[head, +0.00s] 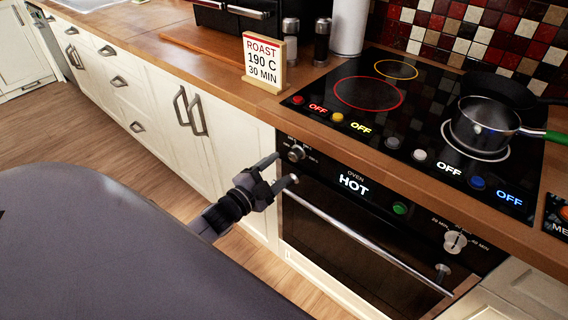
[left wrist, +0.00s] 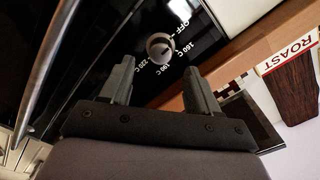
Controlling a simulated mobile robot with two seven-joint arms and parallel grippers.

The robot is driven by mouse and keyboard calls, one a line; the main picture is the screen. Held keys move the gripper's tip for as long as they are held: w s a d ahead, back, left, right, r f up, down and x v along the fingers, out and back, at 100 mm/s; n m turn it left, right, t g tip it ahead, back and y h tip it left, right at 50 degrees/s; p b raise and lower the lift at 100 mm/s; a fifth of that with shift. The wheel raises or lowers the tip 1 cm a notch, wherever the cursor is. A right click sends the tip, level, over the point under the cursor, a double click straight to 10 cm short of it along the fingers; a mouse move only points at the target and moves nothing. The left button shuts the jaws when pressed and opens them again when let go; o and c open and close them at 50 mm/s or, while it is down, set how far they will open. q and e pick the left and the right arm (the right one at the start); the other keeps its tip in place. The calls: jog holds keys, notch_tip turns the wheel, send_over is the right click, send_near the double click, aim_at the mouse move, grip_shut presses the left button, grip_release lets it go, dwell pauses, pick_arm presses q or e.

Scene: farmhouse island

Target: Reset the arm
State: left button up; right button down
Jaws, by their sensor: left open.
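My left gripper (head: 283,169) is at the upper left corner of the oven front, near the temperature knob (head: 296,153). Its two fingers are apart with nothing between them. In the left wrist view the open fingers (left wrist: 158,70) point toward the round grey knob (left wrist: 160,46), which sits just beyond the tips and appears clear of them. Labels with OFF and temperatures ring the knob. My right gripper is in neither view.
The oven handle (head: 365,238) runs just below the gripper; the oven display (head: 354,184) reads HOT. The counter edge is above, with a ROAST 190 C 30 MIN sign (head: 264,62). Pots (head: 483,128) stand on the cooktop. The floor (head: 90,135) at left is clear.

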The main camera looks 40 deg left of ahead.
pick_arm(q)
jog(key=shift+s+a, duration=0.1)
jog(key=shift+s, duration=0.55)
jog(key=s+d+f+n+g, duration=0.3)
jog(key=s+d+f+n, duration=0.1)
jog(key=s+d, duration=0.3)
jog(key=s+d+f+n+g+h, duration=0.1)
jog(key=s+d+f+n+g, duration=0.3)
jog(key=s+d, duration=0.3)
jog(key=s+f+n, duration=0.1)
jog(key=s, duration=0.4)
jog(key=shift+d+f+n+p, duration=0.25)
jog(key=shift+d+n+p, duration=0.05)
jog(key=shift+d+p, duration=0.1)
jog(key=shift+s, duration=0.1)
